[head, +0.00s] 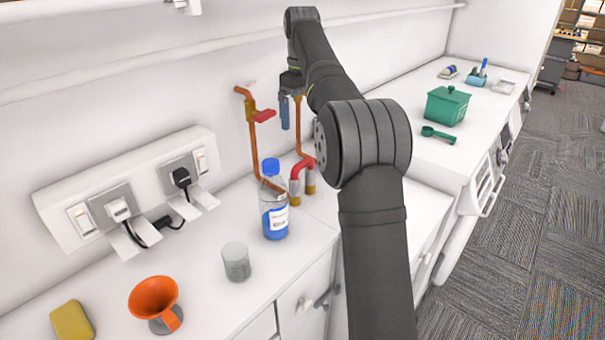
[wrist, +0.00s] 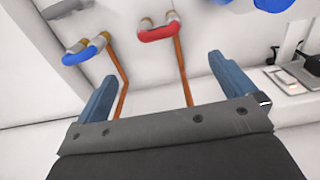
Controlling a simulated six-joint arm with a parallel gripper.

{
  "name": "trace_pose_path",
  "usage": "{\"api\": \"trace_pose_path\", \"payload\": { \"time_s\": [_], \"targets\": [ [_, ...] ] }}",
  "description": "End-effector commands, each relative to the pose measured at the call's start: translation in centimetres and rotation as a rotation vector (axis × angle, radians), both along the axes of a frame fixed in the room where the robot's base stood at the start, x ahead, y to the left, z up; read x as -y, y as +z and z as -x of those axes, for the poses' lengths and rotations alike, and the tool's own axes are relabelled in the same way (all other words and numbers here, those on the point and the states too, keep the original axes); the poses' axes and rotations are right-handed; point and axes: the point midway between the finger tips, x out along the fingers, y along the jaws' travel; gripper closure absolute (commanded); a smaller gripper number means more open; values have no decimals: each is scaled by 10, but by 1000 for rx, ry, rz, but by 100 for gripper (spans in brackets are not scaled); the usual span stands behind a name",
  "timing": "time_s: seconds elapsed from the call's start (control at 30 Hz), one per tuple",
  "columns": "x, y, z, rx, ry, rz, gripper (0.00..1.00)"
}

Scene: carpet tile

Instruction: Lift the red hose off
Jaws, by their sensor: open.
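The red hose (head: 302,166) is a short red arch with brass-coloured ends, standing on the counter just right of the bottle. In the wrist view a red curved piece (wrist: 158,34) with brass ends, which looks like the same hose, lies ahead of and between my fingers, apart from them. My gripper (head: 284,118) is high by the wall, above the hose; only one blue finger shows clearly there. In the wrist view my gripper (wrist: 162,54) is open, with nothing between its fingers. How the hose ends are attached is too small to tell.
A copper pipe (head: 252,140) with a red lever (head: 265,116) stands left of my gripper. A blue-capped bottle (head: 274,222) is close in front of the hose. A blue curved piece (wrist: 86,51) lies beside the red one. Sockets (head: 120,210) with plugs are on the left wall.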

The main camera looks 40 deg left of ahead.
Motion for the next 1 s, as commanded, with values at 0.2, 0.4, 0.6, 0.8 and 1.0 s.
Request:
{"api": "trace_pose_path", "payload": {
  "time_s": [0.2,0.4,0.6,0.8,1.0],
  "targets": [
    [1,-40,1,-4,1,2,0],
    [1,-83,1,-4,2,1,0],
    [0,-108,0,-3,2,-2,0],
    [0,-124,-1,-4,2,-1,0],
    [-1,-153,-4,-3,2,-1,0]
  ]
}}
